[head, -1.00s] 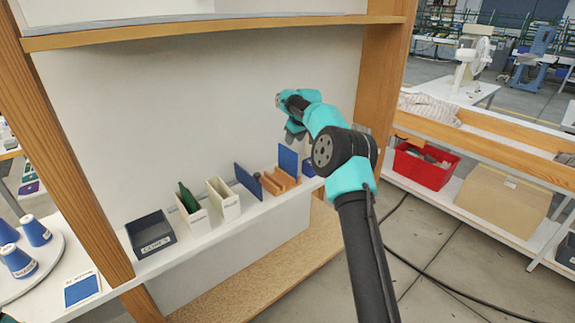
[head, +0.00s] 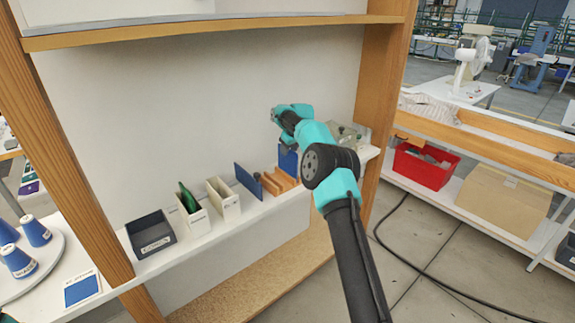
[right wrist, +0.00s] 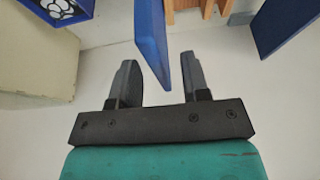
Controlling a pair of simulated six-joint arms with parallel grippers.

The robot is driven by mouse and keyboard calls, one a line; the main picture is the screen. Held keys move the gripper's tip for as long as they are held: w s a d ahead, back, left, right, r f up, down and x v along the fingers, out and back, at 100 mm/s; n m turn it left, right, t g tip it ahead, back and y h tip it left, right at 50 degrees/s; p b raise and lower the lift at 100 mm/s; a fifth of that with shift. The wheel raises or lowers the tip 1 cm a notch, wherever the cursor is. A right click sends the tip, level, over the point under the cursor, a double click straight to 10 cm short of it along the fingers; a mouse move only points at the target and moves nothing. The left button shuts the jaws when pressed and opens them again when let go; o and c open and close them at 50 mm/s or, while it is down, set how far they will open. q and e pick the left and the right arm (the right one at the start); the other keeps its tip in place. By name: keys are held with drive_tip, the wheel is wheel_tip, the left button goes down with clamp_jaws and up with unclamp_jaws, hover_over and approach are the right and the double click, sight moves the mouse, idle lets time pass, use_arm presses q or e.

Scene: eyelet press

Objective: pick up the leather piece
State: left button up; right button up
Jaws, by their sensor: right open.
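A flat blue panel, which I take to be the leather piece (head: 288,160), stands upright at the right end of the wooden rack (head: 280,182) on the shelf. In the right wrist view the leather piece (right wrist: 150,38) is seen nearly edge-on, its near end reaching between my fingers. My right gripper (right wrist: 157,82) is open, with a gap visible on each side of the panel. In the head view my right gripper (head: 288,130) is above the panel, its fingertips partly hidden. My left gripper is not in view.
A second blue panel (head: 247,180) stands left of the rack; it also shows in the right wrist view (right wrist: 287,25). White holders (head: 223,200), one with a green item, and a dark bin (head: 151,234) stand further left. A wooden post (head: 382,85) rises at right.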

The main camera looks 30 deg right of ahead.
sight(288, 164)
drive_tip(key=shift+x, duration=1.25)
drive_tip(key=shift+f, duration=0.25)
clamp_jaws()
idle(0.5)
